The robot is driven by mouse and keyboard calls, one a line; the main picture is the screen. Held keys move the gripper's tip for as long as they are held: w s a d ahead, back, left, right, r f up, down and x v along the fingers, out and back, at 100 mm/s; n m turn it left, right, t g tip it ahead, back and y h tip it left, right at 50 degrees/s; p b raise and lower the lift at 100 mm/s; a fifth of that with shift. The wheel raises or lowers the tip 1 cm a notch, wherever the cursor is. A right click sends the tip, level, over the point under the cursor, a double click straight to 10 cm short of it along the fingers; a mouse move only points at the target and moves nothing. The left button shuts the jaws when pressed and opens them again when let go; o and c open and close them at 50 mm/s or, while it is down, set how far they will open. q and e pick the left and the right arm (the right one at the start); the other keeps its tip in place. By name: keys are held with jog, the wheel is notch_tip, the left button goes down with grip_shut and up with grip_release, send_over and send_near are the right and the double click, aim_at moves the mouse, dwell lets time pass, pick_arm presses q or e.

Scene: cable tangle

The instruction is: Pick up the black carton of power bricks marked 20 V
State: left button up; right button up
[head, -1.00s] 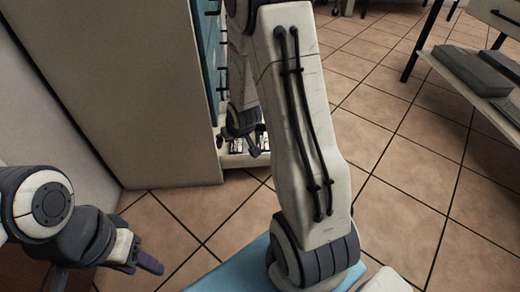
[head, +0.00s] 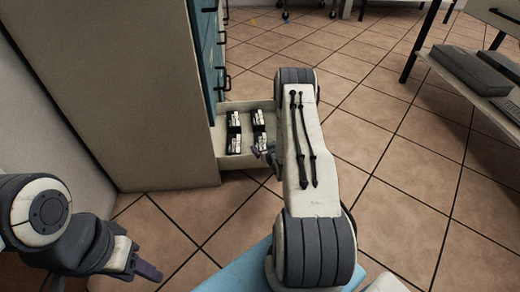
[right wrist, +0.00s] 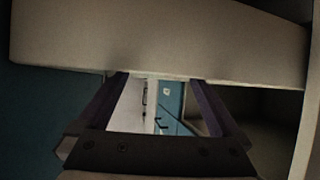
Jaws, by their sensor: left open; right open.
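Black cartons with white pieces in them stand in the open bottom drawer (head: 262,104) of the cabinet in the head view. They form a left group (head: 234,132) and a right group (head: 259,130). Any 20 V marking is too small to read. My right gripper (head: 268,152) is open beside the drawer's right edge, partly hidden by my own arm. In the right wrist view its two fingers (right wrist: 157,92) are apart with no carton between them. My left gripper (head: 146,268) is open and empty at the lower left, away from the drawer.
A pale panel (right wrist: 160,40) crosses the top of the right wrist view. A shelf with grey boxes (head: 475,70) is at the right. Tiled floor between is clear.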

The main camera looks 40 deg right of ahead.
aim_at(261, 142)
jog(key=shift+w+d+f, duration=0.1)
jog(key=shift+w+f, duration=0.1)
jog(key=shift+w, duration=0.15)
jog(key=b+x, duration=0.4)
jog(key=shift+d+f, duration=0.25)
jog(key=shift+d, duration=0.05)
jog(key=shift+w+d+f+b, duration=0.1)
jog(key=shift+w+b, duration=0.25)
jog(key=shift+b, duration=0.05)
grip_shut()
